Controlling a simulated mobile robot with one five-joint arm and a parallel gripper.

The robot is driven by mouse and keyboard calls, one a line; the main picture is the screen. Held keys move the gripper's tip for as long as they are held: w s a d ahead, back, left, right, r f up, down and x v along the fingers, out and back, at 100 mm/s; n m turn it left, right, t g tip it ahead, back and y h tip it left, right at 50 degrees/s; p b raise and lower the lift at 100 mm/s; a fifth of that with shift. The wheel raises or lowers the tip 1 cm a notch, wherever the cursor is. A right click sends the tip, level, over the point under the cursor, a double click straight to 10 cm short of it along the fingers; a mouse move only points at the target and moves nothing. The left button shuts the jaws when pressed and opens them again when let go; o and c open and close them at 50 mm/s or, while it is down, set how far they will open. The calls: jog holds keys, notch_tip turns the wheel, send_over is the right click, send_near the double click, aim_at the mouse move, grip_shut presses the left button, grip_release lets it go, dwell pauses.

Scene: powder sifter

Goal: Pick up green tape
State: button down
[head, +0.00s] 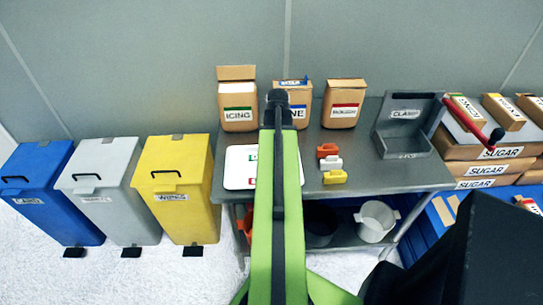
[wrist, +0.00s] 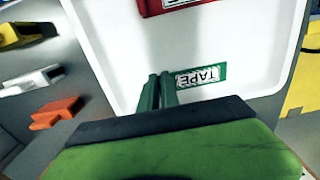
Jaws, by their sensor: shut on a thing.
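The green tape (wrist: 215,74) is a flat green piece with a white TAPE label, in the wrist view, over the white tray (wrist: 115,85). My gripper (wrist: 160,90) is shut on the tape's left end in that view. I cannot tell whether the tape is still touching the tray. In the head view a bit of the green tape (head: 253,154) shows at the left of my green arm, which hides my gripper's fingers. The tray (head: 232,170) lies on the grey table.
A red labelled piece (wrist: 185,3) also lies on the tray. Orange, white and yellow blocks (head: 334,177) stand right of the tray. Cardboard boxes (head: 237,115) stand behind, and a grey clamp bin (head: 405,145) at the right. Coloured waste bins (head: 178,200) stand left of the table.

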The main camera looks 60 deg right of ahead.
jog(key=r+p, duration=0.5)
jog(key=shift+s+r, duration=0.1)
jog(key=shift+s, duration=0.2)
jog(key=s+d+r+p, duration=0.1)
jog(key=s+r+p, duration=0.5)
jog(key=s, duration=0.5)
jog(key=shift+d, duration=0.3)
